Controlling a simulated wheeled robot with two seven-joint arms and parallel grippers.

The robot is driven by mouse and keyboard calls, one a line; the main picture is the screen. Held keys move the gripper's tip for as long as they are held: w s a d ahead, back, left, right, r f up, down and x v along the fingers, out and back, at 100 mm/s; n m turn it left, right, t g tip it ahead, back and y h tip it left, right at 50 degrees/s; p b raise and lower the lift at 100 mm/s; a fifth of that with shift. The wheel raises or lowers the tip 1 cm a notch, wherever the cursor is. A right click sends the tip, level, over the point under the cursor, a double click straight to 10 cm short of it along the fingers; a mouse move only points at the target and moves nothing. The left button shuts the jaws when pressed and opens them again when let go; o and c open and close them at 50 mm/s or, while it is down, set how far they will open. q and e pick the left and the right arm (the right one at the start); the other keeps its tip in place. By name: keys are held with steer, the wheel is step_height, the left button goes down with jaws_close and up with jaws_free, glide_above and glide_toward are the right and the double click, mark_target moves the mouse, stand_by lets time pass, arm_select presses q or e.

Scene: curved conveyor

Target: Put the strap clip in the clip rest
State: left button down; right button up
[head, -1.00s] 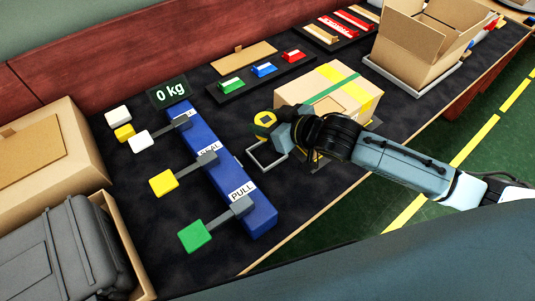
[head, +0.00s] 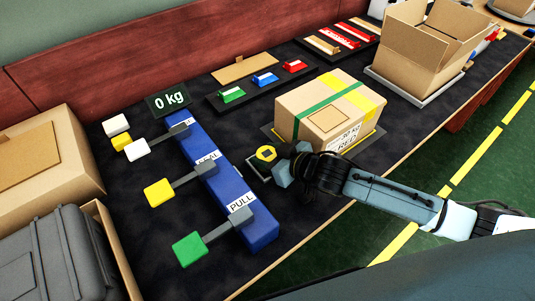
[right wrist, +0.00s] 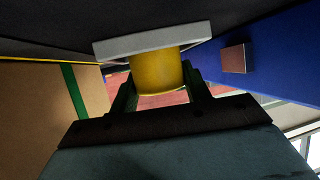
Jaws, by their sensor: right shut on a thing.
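The strap clip (head: 266,153) is a small yellow block with a dark mark on its top. My right gripper (head: 281,166) is shut on it. The clip rest (head: 254,171), a small grey square frame, lies on the dark table just under the clip, largely covered by clip and gripper. In the right wrist view the yellow clip (right wrist: 155,72) stands between the two fingers (right wrist: 160,95), right against a pale grey plate (right wrist: 152,40), which looks like the rest. Whether it bears its weight I cannot tell. My left gripper is not in view.
A strapped carton (head: 325,112) stands close on the right of my gripper. A blue lever unit (head: 255,228) with yellow, green and white handles is on the left. A tray of coloured clips (head: 262,85) lies behind. An open carton (head: 430,40) stands far right.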

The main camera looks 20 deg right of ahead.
mark_target(271, 156)
steer(key=shift+f, duration=0.15)
steer(key=o, duration=1.1)
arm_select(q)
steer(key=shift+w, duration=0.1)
